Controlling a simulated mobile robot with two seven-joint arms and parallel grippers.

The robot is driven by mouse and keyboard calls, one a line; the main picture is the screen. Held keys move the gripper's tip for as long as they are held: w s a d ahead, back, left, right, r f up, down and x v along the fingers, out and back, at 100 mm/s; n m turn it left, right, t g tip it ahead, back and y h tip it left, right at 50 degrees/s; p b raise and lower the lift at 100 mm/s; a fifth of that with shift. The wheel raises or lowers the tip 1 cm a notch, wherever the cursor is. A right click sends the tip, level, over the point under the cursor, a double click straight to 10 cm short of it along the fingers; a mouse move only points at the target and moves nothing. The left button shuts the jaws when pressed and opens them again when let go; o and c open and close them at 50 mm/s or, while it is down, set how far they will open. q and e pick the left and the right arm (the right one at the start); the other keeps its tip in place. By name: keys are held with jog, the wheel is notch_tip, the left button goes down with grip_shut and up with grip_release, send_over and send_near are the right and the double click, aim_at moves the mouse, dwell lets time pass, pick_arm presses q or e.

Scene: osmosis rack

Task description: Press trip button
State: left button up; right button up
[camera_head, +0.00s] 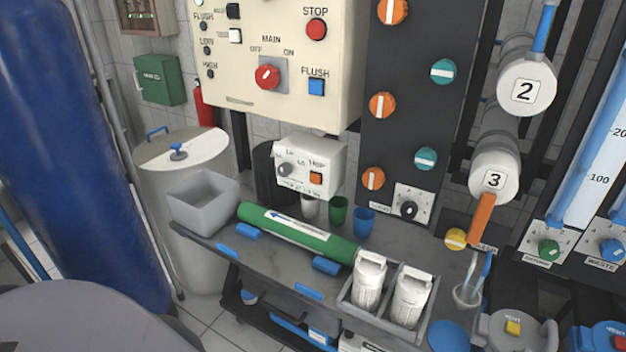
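The small cream control box (292,163) hangs under the large panel, above the grey bench. A grey knob (285,170) sits to the left of the button. The button's face is unobstructed. Whether it is pressed in cannot be told. Neither of my grippers shows in the head view.
Below the box, a green cylinder (298,232), small cups and a grey bin (205,201) rest on the bench. The large cream panel (270,90) is above. A blue tank (75,150) stands left. A dark valve panel (410,100) is right.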

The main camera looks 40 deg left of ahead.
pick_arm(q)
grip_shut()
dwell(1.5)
